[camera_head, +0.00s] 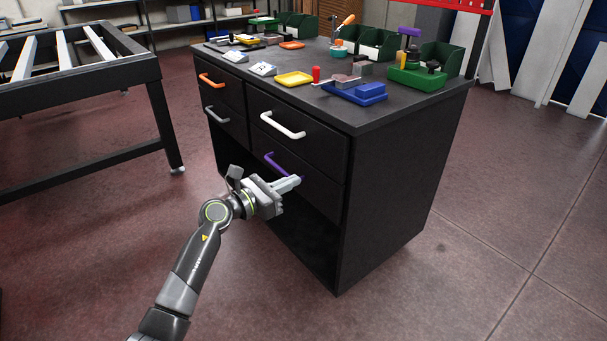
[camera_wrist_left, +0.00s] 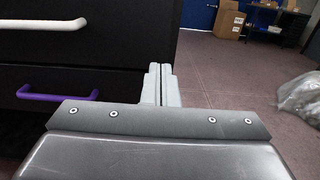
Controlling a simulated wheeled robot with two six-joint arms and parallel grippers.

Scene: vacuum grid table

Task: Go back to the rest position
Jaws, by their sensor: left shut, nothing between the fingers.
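My left gripper (camera_head: 289,184) is shut and empty in front of the black cabinet, overlapping the right end of the purple drawer handle (camera_head: 273,163) in the head view. In the left wrist view its fingers (camera_wrist_left: 161,84) are together, and the purple handle (camera_wrist_left: 55,95) lies to their left, apart from them. The white handle (camera_head: 283,127) is on the drawer above; it also shows in the left wrist view (camera_wrist_left: 42,24). The drawers look closed. My right gripper is in neither view.
The black cabinet (camera_head: 395,170) carries trays, green bins (camera_head: 437,58) and small tools on its top. A dark metal frame table (camera_head: 75,80) stands at the left. Floor is free at the right of the cabinet. Cardboard boxes (camera_wrist_left: 228,20) stand far back in the wrist view.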

